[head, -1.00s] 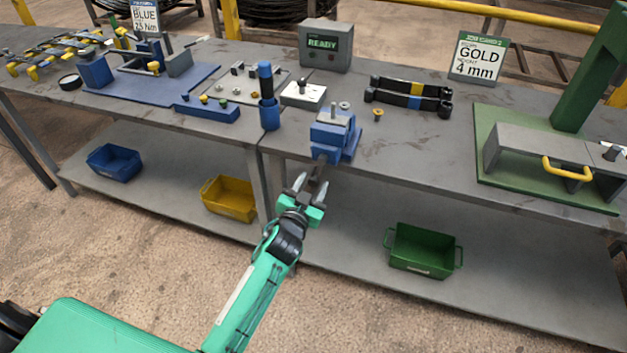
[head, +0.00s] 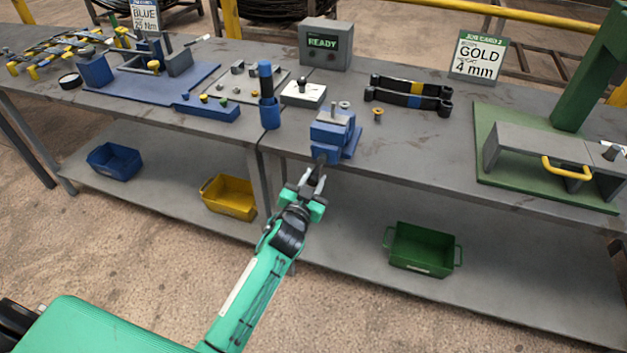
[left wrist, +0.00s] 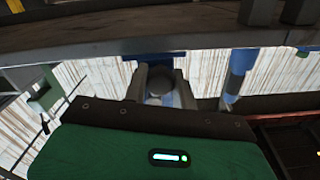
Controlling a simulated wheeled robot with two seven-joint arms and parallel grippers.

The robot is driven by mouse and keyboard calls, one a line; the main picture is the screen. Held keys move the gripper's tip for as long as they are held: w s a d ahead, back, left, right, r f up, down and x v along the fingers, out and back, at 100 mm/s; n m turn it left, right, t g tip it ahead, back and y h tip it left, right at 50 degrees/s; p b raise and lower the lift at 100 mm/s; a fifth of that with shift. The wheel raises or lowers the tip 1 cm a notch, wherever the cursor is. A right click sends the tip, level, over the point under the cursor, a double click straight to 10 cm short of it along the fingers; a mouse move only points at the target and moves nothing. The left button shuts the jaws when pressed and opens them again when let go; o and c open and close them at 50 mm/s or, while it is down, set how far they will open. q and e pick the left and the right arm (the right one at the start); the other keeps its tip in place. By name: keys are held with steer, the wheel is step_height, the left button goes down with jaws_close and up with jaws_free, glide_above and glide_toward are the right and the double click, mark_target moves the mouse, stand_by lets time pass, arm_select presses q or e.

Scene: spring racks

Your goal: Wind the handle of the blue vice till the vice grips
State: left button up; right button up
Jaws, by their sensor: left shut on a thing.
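The blue vice (head: 333,138) stands at the front edge of the bench, with a small grey pin upright at its top. Its handle (head: 320,158) sticks out from the front toward me and is mostly hidden by my gripper. My left gripper (head: 314,177) reaches up to it from below and is shut on the handle. In the left wrist view a rounded grey end of the handle (left wrist: 160,82) shows between the two fingers, with a blue part of the vice (left wrist: 152,56) behind it. My right gripper is not in view.
A control box (head: 325,45) reads READY. Blue, yellow and green bins (head: 425,248) sit on the lower shelf.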

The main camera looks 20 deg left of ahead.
arm_select(q)
steer(key=shift+a+r+m+p, duration=0.2)
steer(key=shift+a+m+p, duration=0.2)
steer(key=shift+m, duration=0.4)
steer(key=shift+w+a+r+m+p, duration=0.15)
steer(key=shift+a+m+p, duration=0.2)
steer(key=shift+m, duration=0.45)
steer(key=m+p, duration=0.1)
steer(key=m, duration=0.1)
steer(key=a+r+m+p, duration=0.1)
steer(key=m, duration=0.3)
steer(key=shift+a+r+p, duration=0.4)
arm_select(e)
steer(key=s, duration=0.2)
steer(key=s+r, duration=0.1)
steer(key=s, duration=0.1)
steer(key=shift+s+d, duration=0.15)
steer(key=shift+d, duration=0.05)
arm_select(q)
steer(key=shift+m, duration=0.4)
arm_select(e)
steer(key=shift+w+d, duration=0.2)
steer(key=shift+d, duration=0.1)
